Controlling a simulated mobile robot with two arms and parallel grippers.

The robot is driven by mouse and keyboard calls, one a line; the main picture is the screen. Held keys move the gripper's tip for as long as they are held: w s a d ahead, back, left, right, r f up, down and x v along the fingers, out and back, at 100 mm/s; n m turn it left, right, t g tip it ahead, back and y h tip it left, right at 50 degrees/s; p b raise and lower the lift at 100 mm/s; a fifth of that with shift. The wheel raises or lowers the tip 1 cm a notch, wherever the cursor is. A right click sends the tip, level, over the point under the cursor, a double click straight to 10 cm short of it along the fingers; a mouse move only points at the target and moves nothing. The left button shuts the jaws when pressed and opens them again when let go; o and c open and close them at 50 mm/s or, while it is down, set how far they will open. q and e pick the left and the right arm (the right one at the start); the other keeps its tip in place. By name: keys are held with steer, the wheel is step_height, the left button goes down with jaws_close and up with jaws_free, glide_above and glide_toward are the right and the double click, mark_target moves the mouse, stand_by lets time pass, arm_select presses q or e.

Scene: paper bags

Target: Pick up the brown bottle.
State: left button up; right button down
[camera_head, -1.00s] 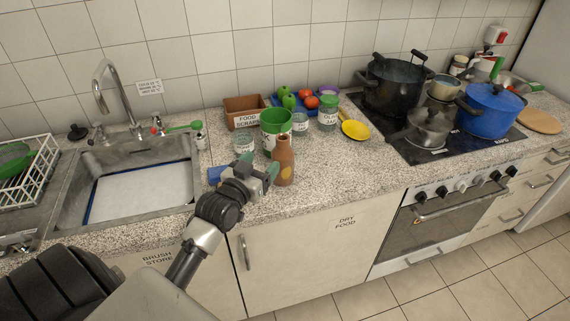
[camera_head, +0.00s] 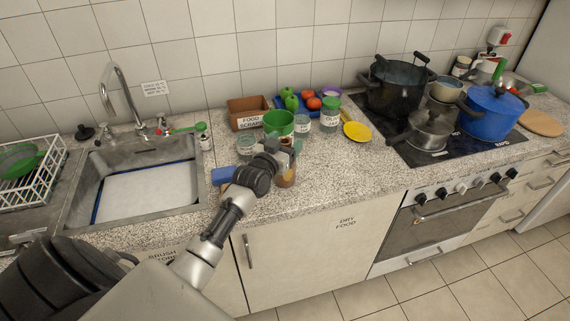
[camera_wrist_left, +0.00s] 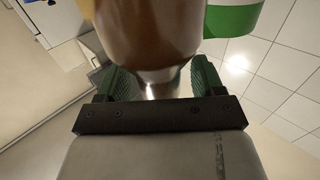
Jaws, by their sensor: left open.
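The brown bottle (camera_head: 286,179) stands on the counter near its front edge, with its upper part hidden behind my left gripper (camera_head: 286,150) in the head view. In the left wrist view the bottle (camera_wrist_left: 148,35) is large and close, and its narrower neck lies between the green finger pads of my left gripper (camera_wrist_left: 160,82). The fingers are open, one on each side of the neck, and a gap shows on both sides. My right gripper is in no view.
A green-topped container (camera_head: 279,124) stands close behind the bottle, with glass jars (camera_head: 329,118) beside it. A blue object (camera_head: 222,176) lies left of the gripper. The sink (camera_head: 144,190) is at left, a yellow dish (camera_head: 356,131) at right. Counter right of the bottle is clear.

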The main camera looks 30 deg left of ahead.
arm_select(q)
steer(key=shift+s+r, duration=0.1)
steer(key=c, duration=0.3)
jaws_close()
